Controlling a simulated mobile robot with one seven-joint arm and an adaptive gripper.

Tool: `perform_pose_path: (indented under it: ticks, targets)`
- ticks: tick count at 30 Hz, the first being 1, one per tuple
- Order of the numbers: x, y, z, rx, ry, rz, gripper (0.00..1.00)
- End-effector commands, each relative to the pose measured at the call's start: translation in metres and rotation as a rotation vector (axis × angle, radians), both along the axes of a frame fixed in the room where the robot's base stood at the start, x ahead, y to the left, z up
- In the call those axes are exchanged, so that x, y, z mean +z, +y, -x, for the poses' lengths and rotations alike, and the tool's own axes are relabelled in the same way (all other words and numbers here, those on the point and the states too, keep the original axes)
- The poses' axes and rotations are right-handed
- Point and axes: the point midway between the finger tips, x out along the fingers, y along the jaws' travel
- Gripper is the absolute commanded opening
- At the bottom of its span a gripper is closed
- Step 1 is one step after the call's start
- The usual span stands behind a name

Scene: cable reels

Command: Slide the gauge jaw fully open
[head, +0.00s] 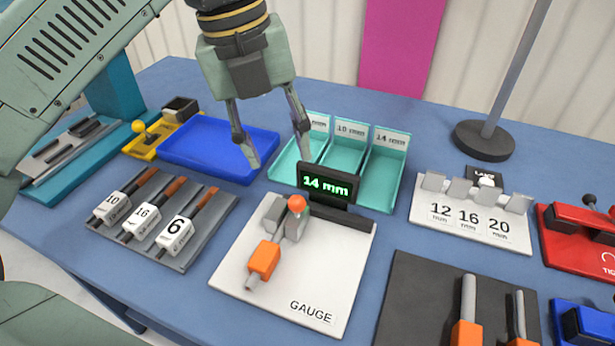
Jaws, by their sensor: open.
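The gauge (335,262) is a white plate marked GAUGE with a dark display (327,185) reading 14 mm in green. Its jaw has grey blocks and an orange ball knob (297,203) on top. An orange piece with a grey tip (263,260) sits on the plate in front of the jaw blocks. Whether it touches them I cannot tell. My gripper (277,160) points down above and behind the gauge, its two fingers spread wide and empty. The fingertips are over the blue tray and teal bin area, apart from the knob.
A blue tray (190,150) and teal bins (395,185) stand behind. A rack of labelled tags 10, 16, 6 (205,240) is left. A white 12/16/20 holder (440,235), lamp post (500,90), dark mat (415,310) and red device (570,245) are right.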

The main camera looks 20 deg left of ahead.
Motion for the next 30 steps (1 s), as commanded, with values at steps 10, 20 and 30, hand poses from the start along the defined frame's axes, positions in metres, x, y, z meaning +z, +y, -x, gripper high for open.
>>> perform_pose_path:
  ticks: [10,20,30]
  targets:
    - [-0.058,-0.01,-0.005,-0.008,-0.003,0.004,0.42]
    - [-0.102,-0.018,-0.011,-0.01,-0.005,0.004,0.42]
    - [-0.102,-0.019,-0.011,-0.009,-0.005,0.004,0.39]
